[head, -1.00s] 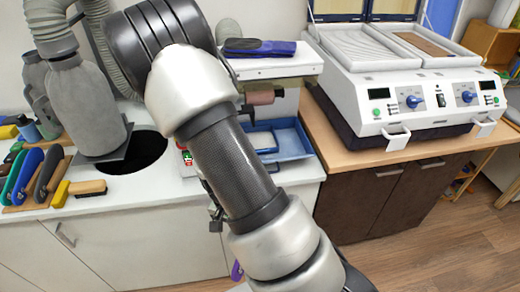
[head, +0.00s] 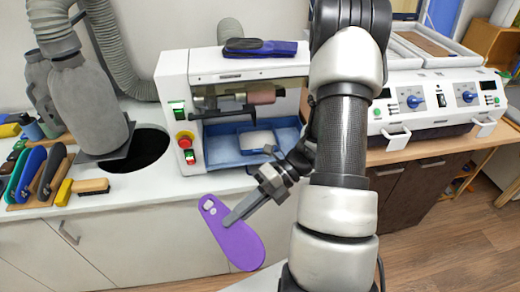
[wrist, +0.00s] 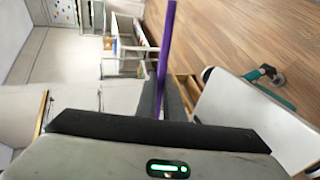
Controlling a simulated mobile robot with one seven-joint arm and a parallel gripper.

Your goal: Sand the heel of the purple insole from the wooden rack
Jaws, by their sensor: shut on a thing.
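The purple insole (head: 240,244) hangs in front of the white counter, tilted, with its wide rounded end low and its narrower end up. My gripper (head: 236,217) is shut on it near its middle edge. In the wrist view the insole (wrist: 166,45) shows edge-on as a thin purple strip between my fingers (wrist: 160,101). The sanding machine (head: 173,105) stands on the counter behind, with a brownish roller (head: 262,96) over a blue tray (head: 223,155). The wooden rack (head: 22,200) at the left holds green, blue and dark insoles.
A dark insole pair (head: 260,47) lies on top of the sander. A brush (head: 92,186) and a yellow block (head: 63,192) lie near the rack. A round dark opening (head: 140,150) is in the counter. A white heating press (head: 440,85) stands at the right.

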